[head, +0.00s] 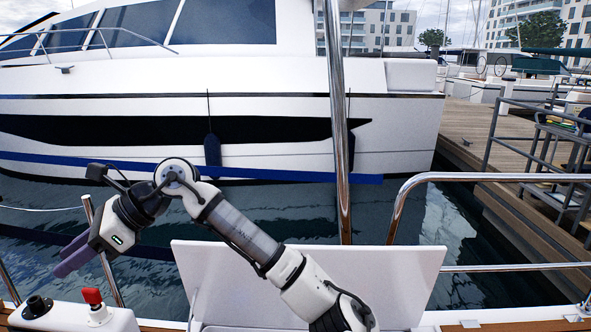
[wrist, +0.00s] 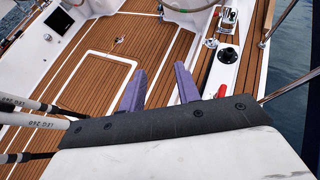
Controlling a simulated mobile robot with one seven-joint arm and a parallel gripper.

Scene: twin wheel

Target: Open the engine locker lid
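A white flat panel (head: 405,280), which looks like the locker lid, stands raised and leaning in the head view, low in the middle. My forearm crosses in front of it and hides part of it; its lower edge is partly out of frame. My gripper (head: 64,264) is well to the left of the panel, over the side near the rail, apart from it. In the wrist view my gripper's two purple fingers (wrist: 160,68) stand apart with nothing between them, above the teak deck. The locker opening is not clearly visible.
A red-topped lever (head: 92,297) stands on a white console below my gripper. A steel post (head: 339,120) and curved rail (head: 405,198) rise beyond the panel. A white motor yacht (head: 280,75) lies across the water. In the wrist view, poles (wrist: 28,128) lie left.

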